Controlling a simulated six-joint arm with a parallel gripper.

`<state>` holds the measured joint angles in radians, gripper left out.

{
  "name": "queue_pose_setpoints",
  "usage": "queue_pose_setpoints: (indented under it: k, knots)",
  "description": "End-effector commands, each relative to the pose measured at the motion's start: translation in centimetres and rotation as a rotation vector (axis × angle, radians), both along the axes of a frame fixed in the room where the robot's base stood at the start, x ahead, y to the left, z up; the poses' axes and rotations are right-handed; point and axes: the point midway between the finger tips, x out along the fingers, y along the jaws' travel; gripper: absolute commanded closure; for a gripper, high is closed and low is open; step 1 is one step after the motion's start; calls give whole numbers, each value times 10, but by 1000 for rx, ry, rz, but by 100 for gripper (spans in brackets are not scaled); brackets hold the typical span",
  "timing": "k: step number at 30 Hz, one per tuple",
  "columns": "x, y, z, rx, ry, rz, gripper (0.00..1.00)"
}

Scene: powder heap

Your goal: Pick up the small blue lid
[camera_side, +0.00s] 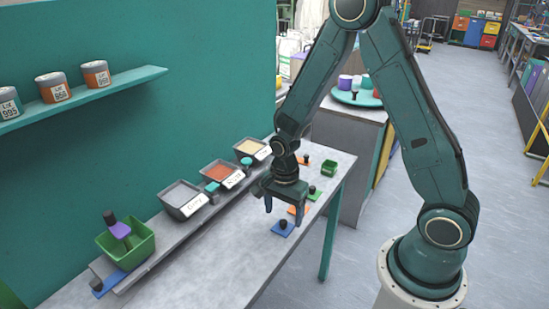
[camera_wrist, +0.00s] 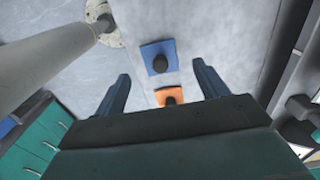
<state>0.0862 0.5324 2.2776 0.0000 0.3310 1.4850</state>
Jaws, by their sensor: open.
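The small blue lid (camera_side: 283,229) is a flat square with a dark round knob, lying on the grey table near its front edge. It also shows in the wrist view (camera_wrist: 150,50), beyond and between my fingertips. My gripper (camera_side: 284,206) is open and empty, pointing down above the table close to the lid. In the wrist view my gripper (camera_wrist: 162,72) has its two fingers spread wide apart, with nothing between them. The lid's knob looks clear of both fingers. The exact height of the fingertips over the lid is hard to tell.
An orange lid (camera_side: 292,210) lies just behind the blue one, with a green lid (camera_side: 315,195) farther back. A larger blue lid (camera_side: 112,282) lies by a green bin (camera_side: 145,249) at left. Powder bins (camera_side: 182,207) line the wall side. The front table surface is clear.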

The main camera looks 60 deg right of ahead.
Motion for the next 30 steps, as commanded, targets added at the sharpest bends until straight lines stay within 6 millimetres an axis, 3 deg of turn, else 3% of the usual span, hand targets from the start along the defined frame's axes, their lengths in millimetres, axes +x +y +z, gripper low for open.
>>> queue_pose_setpoints:
  k: [12, 30]
  knots:
    - [0, -1, -37, 0, 2, 0, 27]
    - [0, -1, -40, 0, 0, 0, 27]
